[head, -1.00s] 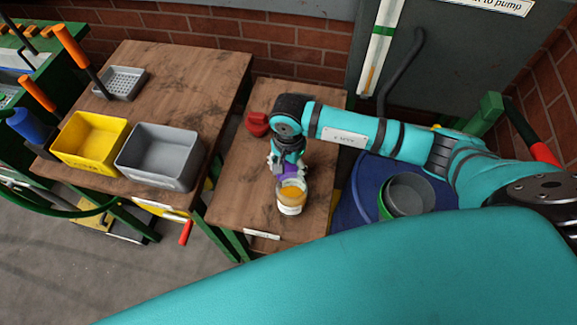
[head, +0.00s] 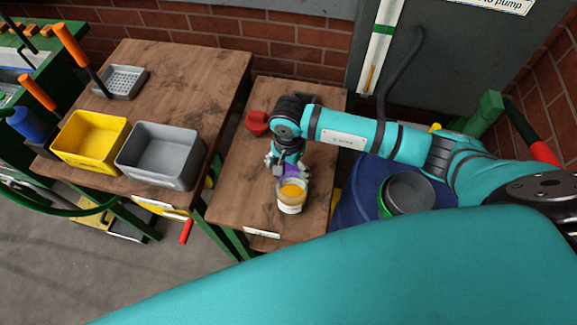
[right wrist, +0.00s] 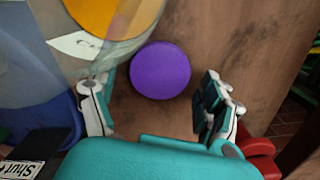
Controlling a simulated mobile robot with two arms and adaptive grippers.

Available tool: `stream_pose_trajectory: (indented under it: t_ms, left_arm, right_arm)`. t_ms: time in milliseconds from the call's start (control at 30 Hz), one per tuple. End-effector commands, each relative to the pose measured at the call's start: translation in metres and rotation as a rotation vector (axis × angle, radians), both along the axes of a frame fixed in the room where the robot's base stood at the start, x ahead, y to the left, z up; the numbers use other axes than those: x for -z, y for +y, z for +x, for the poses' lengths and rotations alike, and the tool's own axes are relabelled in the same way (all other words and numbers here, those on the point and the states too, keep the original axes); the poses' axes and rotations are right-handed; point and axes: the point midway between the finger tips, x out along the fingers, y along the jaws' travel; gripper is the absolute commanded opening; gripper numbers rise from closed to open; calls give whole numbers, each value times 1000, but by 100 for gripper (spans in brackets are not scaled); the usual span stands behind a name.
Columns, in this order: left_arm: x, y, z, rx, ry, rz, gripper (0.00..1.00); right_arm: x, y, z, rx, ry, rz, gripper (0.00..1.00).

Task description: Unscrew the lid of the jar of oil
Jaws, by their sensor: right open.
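The jar of oil (head: 291,197) is clear with orange oil inside and stands upright near the front of the small wooden table. Its top looks uncovered in the head view. Part of it, with a white label, fills the upper left of the right wrist view (right wrist: 85,75). The round purple lid (right wrist: 160,70) is apart from the jar's top, beside it, and appears to lie on the table. My right gripper (right wrist: 152,92) is open, with one finger on each side of the lid and a gap to it. My left gripper is not in view.
A red object (head: 257,122) stands behind on the small table (head: 235,185). A yellow bin (head: 90,140) and a grey bin (head: 160,155) are on the left table. A blue container (head: 352,205) and a grey round bin (head: 409,193) are to the right.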

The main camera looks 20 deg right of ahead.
Motion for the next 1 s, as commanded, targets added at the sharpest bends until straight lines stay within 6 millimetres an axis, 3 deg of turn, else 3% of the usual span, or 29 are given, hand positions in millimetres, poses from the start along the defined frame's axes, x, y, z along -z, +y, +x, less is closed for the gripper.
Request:
stream_pose_trajectory:
  t_ms: [600,1000]
  left_arm:
    - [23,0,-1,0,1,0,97]
    - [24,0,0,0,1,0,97]
  right_arm:
    - [-110,0,1,0,-4,0,83]
    - [-121,0,0,0,0,0,83]
